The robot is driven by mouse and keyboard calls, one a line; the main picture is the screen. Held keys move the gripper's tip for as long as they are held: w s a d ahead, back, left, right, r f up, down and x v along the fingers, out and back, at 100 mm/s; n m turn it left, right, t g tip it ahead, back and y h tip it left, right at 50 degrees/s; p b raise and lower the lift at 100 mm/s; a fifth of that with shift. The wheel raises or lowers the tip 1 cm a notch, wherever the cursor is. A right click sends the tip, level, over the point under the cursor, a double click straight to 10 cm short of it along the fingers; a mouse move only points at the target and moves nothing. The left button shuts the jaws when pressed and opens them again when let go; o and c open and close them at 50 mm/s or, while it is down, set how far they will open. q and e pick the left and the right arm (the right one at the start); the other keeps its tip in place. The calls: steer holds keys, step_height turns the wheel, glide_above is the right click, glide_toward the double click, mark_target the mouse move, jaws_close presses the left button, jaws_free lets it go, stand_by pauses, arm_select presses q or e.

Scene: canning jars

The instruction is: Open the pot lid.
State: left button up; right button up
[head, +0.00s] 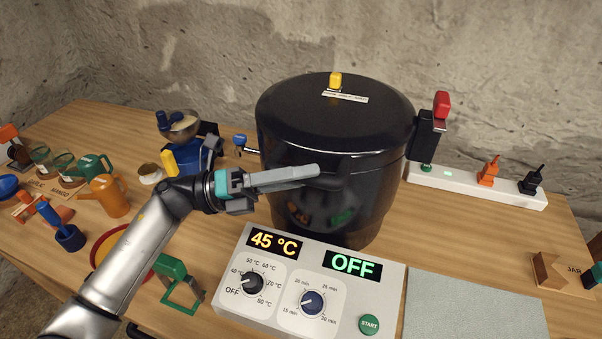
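The big black pot (325,205) stands on the table with its round black lid (300,105) lying on top. A yellow knob (335,80) and a white label sit on the lid. A black side handle with a red piece (441,104) on top sticks out at the pot's right. I do not make out my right gripper.
A control box (225,290) in front of the pot reads 45 °C and OFF. A white power strip (470,187) lies behind right. A grey mat (475,305) lies front right. Watering cans, including an orange one (109,196), and other items crowd the left.

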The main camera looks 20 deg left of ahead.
arm_select(q)
jaws_close()
stand_by(1.0)
